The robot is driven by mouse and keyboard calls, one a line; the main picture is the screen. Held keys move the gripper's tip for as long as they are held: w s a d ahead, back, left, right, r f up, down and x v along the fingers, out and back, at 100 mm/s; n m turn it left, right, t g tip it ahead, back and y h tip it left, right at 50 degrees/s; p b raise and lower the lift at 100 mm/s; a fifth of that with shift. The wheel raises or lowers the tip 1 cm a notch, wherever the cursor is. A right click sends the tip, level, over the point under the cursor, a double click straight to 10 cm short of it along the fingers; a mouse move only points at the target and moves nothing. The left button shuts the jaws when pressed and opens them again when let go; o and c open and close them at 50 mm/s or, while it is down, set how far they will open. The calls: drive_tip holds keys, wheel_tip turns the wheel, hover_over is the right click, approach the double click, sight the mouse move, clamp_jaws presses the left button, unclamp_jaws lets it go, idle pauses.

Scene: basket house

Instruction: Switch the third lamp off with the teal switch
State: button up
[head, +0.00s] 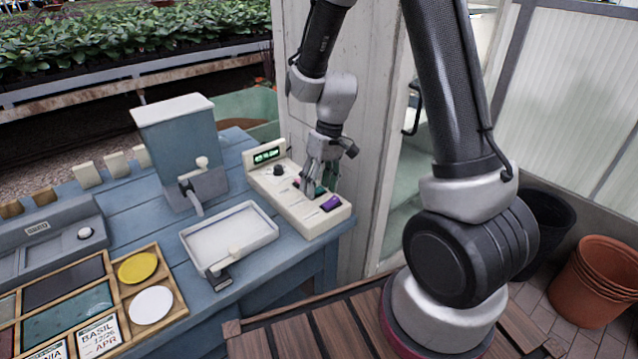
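A cream control panel (288,200) sits on the right end of the blue table. It has a green-lit display (267,156), a dark knob (278,171) and a purple switch (330,203) near its front end. Part of a teal switch (320,188) shows beside my gripper (309,186), just behind the purple one. My gripper points down over the panel's middle, at or just above the teal switch. Its fingers hide part of the switch, and I cannot tell whether they touch it. I cannot make out which thing is the third lamp.
A blue-grey dispenser (178,130) and a white tray (230,238) stand left of the panel. A wooden sorting tray (172,280) with yellow and white discs lies at the front left. A white door post (375,160) rises close behind my gripper. Terracotta pots (592,280) stand at the right.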

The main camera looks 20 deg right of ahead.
drive_tip(key=c, duration=0.6)
drive_tip(key=shift+s+a+h, duration=0.2)
drive_tip(key=shift+h, duration=0.3)
drive_tip(key=shift+c, duration=0.2)
drive_tip(key=shift+a+t+h, duration=0.2)
drive_tip(key=shift+t+h, duration=0.4)
drive_tip(key=shift+h, duration=0.6)
drive_tip(key=o, duration=1)
drive_tip(key=shift+r, duration=0.15)
